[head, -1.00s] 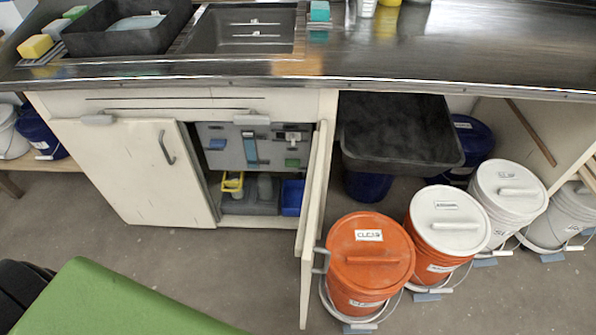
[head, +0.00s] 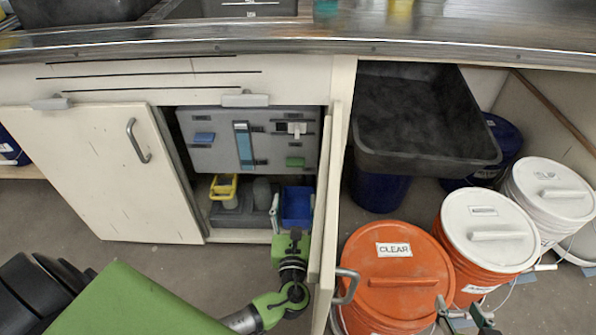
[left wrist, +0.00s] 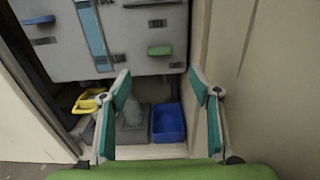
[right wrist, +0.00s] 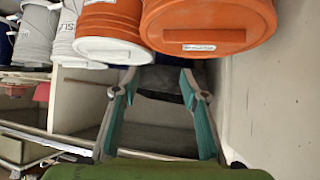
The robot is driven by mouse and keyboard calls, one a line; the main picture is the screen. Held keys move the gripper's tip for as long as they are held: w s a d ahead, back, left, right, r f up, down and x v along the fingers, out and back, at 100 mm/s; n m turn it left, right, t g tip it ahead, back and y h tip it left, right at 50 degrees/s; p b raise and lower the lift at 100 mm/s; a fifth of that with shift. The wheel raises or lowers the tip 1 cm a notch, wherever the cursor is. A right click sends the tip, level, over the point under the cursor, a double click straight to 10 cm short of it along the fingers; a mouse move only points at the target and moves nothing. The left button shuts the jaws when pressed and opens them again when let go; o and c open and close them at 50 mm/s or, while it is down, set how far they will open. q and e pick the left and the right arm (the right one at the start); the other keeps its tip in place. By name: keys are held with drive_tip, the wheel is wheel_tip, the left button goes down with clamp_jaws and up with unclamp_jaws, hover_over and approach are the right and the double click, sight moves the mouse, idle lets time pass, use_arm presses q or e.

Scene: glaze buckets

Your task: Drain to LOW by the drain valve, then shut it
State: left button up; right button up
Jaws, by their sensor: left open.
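Inside the open sink cabinet, a grey panel (head: 222,150) carries a tall blue level gauge (head: 243,146), a blue handle (head: 204,137), a green handle (head: 295,161) and a white switch-like part (head: 297,128). Their labels are too small to read, so I cannot tell which is the drain valve. My left gripper (head: 293,212) is open and empty at the cabinet opening, below the panel. In the left wrist view, the green handle (left wrist: 160,50) lies ahead, between and beyond the open fingers (left wrist: 160,85). My right gripper (head: 465,314) is open and empty near the orange buckets; its fingers also show apart in the right wrist view (right wrist: 158,82).
The open cabinet door (head: 326,215) stands close right of my left gripper. An orange CLEAR bucket (head: 395,275) and other buckets stand right. A black tub (head: 425,115) is behind them.

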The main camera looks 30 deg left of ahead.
use_arm(q)
drive_tip(key=b, duration=0.2)
approach(295, 166)
drive_tip(key=x, duration=0.3)
drive_tip(key=b+x, duration=0.1)
drive_tip(key=x, duration=0.4)
drive_tip(key=shift+r, duration=0.1)
drive_tip(key=shift+w+a, duration=0.15)
drive_tip(key=shift+w, duration=0.15)
use_arm(e)
drive_tip(key=w+a+r+t+y, duration=0.1)
drive_tip(key=w+r+t, duration=0.1)
drive_tip(key=r+t, duration=0.2)
drive_tip(key=w+a+r+t+y, duration=0.1)
drive_tip(key=w+a+r+t, duration=0.1)
drive_tip(key=r, duration=0.9)
drive_tip(key=shift+w+a+t+y, duration=0.3)
drive_tip(key=shift+w+t, duration=0.5)
drive_tip(key=shift+t, duration=0.2)
use_arm(q)
drive_tip(key=c, duration=1.1)
use_arm(e)
drive_tip(key=shift+f, duration=0.1)
